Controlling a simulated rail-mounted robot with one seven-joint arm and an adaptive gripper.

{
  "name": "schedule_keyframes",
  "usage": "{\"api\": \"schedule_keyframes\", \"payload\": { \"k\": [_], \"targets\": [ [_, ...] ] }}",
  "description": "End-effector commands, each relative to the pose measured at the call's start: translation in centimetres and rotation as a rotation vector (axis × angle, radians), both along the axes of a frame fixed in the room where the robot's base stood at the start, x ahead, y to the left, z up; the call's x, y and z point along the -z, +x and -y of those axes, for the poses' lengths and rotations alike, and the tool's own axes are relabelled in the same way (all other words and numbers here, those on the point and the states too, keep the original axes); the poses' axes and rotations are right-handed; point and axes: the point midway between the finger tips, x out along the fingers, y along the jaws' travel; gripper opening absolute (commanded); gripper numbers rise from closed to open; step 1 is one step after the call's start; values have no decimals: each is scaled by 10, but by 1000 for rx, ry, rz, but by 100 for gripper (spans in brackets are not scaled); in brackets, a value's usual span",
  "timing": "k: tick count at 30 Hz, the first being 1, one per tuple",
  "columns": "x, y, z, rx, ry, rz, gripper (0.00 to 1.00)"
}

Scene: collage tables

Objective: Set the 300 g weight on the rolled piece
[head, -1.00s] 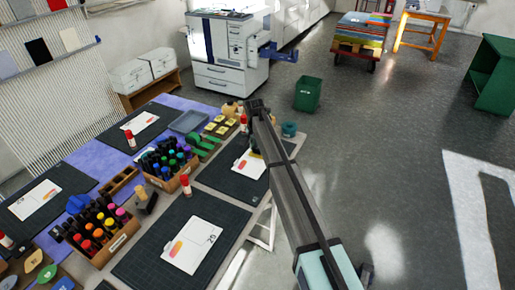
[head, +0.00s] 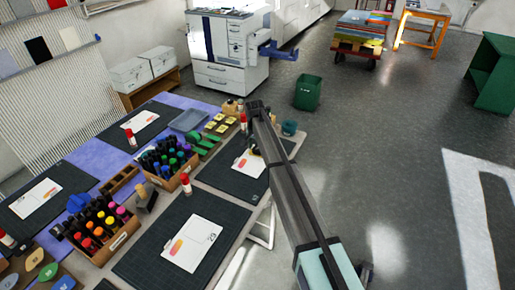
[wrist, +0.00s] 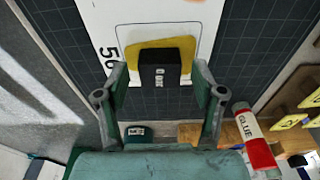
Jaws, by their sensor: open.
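A black weight (wrist: 166,68) with white lettering, too small to read surely, stands on a yellow piece (wrist: 134,58) in the wrist view. The yellow piece lies on a white card (wrist: 102,18) marked 56; the weight hides its middle, and I cannot tell how curled it is. My gripper (wrist: 162,86) is open, its two fingers at either side of the weight with visible gaps. In the head view the same card (head: 240,162) shows beside my arm, which hides part of it.
A dark cutting mat (wrist: 230,50) surrounds the card. In the head view, boxes of bottles (head: 170,178) fill the table's middle; a green bin (head: 307,93) stands on the open floor.

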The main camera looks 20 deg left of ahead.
Motion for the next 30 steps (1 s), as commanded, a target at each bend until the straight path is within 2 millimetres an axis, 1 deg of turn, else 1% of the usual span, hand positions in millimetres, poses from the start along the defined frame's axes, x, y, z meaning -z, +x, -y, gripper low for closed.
{"api": "schedule_keyframes", "payload": {
  "k": [5, 12, 18, 24, 30],
  "targets": [
    [-21, -3, -1, 0, 2, 2, 68],
    [-67, -8, -2, -1, 2, 2, 68],
    [-100, -12, -2, -1, 1, 1, 68],
    [-116, -14, -2, 0, 1, 1, 68],
    [-119, -15, -2, 0, 0, 0, 68]
  ]
}}
